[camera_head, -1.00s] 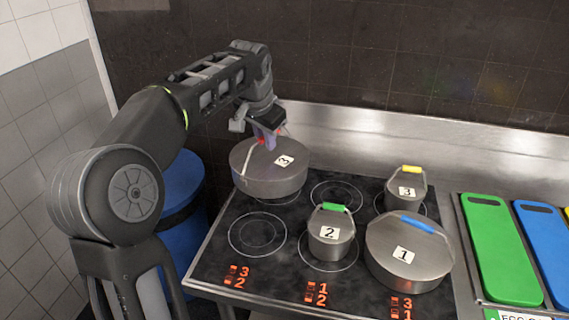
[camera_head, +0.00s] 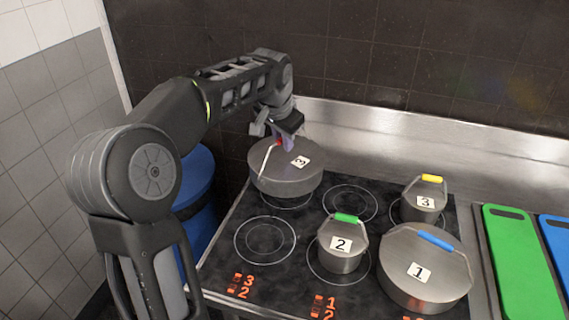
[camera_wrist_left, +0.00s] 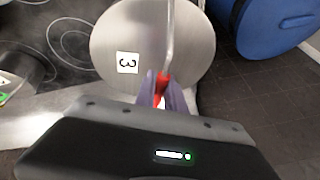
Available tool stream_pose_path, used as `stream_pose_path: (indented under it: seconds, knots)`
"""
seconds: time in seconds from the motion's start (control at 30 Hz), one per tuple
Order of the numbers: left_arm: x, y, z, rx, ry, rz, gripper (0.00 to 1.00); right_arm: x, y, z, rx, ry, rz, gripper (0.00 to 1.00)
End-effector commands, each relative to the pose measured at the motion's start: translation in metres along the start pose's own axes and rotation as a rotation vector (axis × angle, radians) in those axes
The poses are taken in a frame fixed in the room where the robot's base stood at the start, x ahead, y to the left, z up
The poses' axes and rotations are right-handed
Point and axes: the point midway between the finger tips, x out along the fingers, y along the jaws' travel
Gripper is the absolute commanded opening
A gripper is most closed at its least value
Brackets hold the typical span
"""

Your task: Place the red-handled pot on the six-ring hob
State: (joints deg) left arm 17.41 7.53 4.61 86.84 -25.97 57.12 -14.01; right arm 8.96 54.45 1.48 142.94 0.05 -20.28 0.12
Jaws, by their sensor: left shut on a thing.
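The red-handled pot (camera_head: 286,178) is a wide grey pot with a lid marked 3. It is at the back left of the six-ring hob (camera_head: 262,268), over or on the rear left ring; I cannot tell whether its base touches. My left gripper (camera_head: 285,143) is shut on its red handle, and the lid also shows in the left wrist view (camera_wrist_left: 112,38) with the red handle (camera_wrist_left: 161,88) between the fingers. The pot's underside is hidden. My right gripper is not in view.
A green-handled pot 2 (camera_head: 342,250), a large blue-handled pot 1 (camera_head: 440,285) and a small yellow-handled pot 3 (camera_head: 421,210) stand on the hob. The front left and rear middle rings are bare. A blue bin (camera_head: 199,190) stands left. Green board (camera_head: 520,260) lies right.

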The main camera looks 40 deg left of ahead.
Motion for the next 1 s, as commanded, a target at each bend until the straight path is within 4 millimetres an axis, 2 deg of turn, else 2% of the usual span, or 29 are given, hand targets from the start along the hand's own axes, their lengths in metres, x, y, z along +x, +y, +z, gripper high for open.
stream_pose_path:
  seconds: [0.17, 0.53, 0.8, 1.0]
  knots:
    - [0.016, 0.003, 0.006, 0.0, 0.004, -0.002, 0.0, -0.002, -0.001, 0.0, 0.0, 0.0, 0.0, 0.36]
    - [0.021, 0.004, 0.008, 0.001, 0.003, -0.002, 0.0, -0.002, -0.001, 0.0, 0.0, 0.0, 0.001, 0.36]
    - [0.049, 0.01, 0.02, 0.0, 0.003, -0.001, 0.0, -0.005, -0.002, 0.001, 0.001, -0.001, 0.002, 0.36]
    - [0.051, 0.011, 0.02, 0.0, 0.005, -0.002, 0.0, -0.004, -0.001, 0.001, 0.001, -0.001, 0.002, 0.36]
